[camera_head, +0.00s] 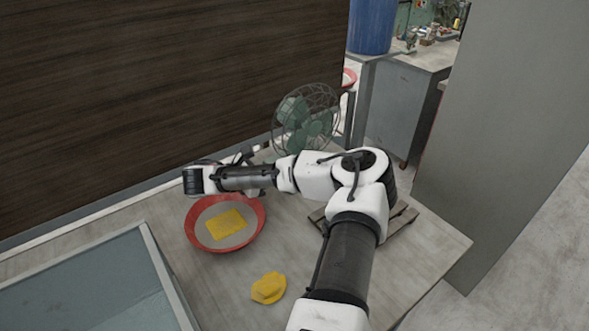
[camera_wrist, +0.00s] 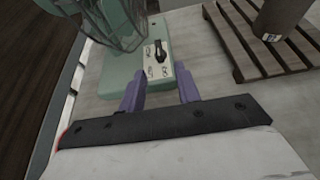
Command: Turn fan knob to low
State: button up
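The green fan with its wire cage (camera_head: 306,118) stands at the back of the table, its base hidden behind my arm. In the wrist view, its pale green base (camera_wrist: 180,80) carries a light panel with markings and a dark knob (camera_wrist: 158,52). The knob's pointer setting is too small to tell. My gripper (camera_wrist: 160,88) is open, with two purple fingers apart and nothing seen between them. The fingertips are near the front of the base, short of the knob in the picture. In the head view, the fingers cannot be made out.
A red bowl (camera_head: 262,222) holding a yellow item (camera_head: 224,223) lies beneath my forearm. A crumpled yellow thing (camera_head: 268,288) lies nearer. A wooden pallet (camera_wrist: 250,45) is right of the fan base. A glass-like bin (camera_head: 150,245) is at left; a dark wall (camera_head: 150,80) stands behind.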

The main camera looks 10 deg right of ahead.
jog(key=p+x, duration=0.1)
jog(key=x, duration=0.6)
jog(key=shift+w+d+p, duration=0.25)
jog(key=shift+p, duration=0.1)
jog(key=shift+c, duration=0.4)
grip_shut()
